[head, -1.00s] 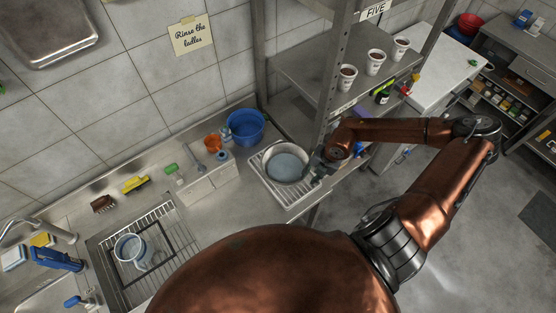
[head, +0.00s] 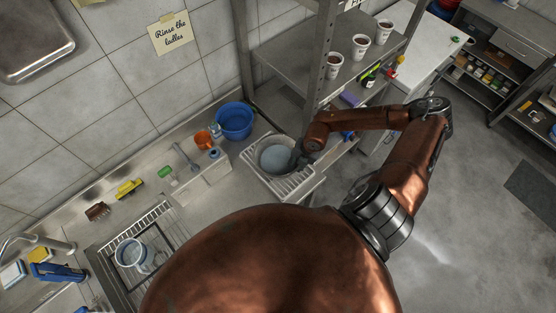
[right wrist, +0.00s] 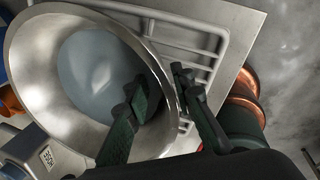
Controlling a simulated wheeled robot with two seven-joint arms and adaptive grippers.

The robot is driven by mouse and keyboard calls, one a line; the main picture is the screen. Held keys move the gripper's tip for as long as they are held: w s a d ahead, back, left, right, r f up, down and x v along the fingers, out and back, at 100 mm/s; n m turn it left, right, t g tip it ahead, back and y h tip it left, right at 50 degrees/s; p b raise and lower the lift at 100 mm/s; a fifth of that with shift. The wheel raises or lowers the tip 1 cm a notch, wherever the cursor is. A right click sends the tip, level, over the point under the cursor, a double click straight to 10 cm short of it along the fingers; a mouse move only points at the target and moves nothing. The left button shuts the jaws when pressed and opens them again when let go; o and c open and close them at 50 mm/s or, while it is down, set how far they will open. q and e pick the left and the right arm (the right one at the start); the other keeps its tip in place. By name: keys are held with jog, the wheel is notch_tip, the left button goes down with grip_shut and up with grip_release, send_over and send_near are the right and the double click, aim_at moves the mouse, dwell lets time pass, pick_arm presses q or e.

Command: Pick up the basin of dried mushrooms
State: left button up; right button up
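A round steel basin (head: 259,148) stands on a white wire rack (head: 289,187) at the right end of the counter. Its contents look like a smooth blue-grey surface; I cannot make out mushrooms. In the right wrist view the basin (right wrist: 32,75) fills the left half. My right gripper (head: 299,157) is at the basin's right rim. In the right wrist view the right gripper (right wrist: 168,92) has one dark finger over the inside of the basin and one outside the rim. The fingers are apart, and I see no firm grip. My left gripper is out of view.
A blue tub (head: 234,122) and an orange cup (head: 203,140) stand behind and left of the basin. A steel shelf (head: 290,55) with white cups (head: 333,66) rises close behind my right forearm. A wire grid with a clear jug (head: 131,254) lies at left.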

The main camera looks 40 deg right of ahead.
jog(key=shift+f, duration=0.1)
grip_shut()
dwell(0.8)
